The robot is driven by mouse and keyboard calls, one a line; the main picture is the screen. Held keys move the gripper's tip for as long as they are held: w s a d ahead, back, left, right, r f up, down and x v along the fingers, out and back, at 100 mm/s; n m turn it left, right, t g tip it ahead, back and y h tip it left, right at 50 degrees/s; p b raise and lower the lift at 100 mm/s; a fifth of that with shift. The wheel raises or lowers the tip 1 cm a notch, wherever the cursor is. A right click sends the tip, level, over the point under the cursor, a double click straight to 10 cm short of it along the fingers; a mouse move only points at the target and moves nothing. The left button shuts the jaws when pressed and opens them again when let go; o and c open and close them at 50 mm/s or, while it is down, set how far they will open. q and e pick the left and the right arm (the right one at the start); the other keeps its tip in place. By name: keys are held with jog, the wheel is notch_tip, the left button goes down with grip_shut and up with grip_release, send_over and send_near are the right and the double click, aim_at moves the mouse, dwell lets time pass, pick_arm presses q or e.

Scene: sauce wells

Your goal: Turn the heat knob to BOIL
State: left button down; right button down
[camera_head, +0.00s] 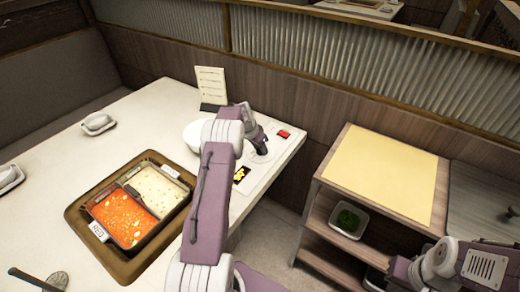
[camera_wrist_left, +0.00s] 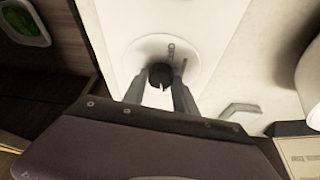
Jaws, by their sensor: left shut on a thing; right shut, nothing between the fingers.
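The heat knob (camera_wrist_left: 160,75) is a small dark knob with a pale pointer mark, on a round pale plate (camera_wrist_left: 186,57). My left gripper (camera_head: 259,150) reaches down to it at the table's right edge. In the left wrist view its two fingers (camera_wrist_left: 160,82) stand on either side of the knob and are shut on it.
A split hotpot (camera_head: 68,212) with red and pale broth sits left of my left arm. A red button (camera_head: 283,133) and a menu card (camera_head: 210,81) are near the knob. A white bowl (camera_head: 191,130) is partly hidden. A wooden shelf cart (camera_head: 385,175) stands at right.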

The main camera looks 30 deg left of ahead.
dwell(0.3)
pick_arm(q)
jog(key=c, duration=1)
grip_release()
jog(key=v, duration=0.9)
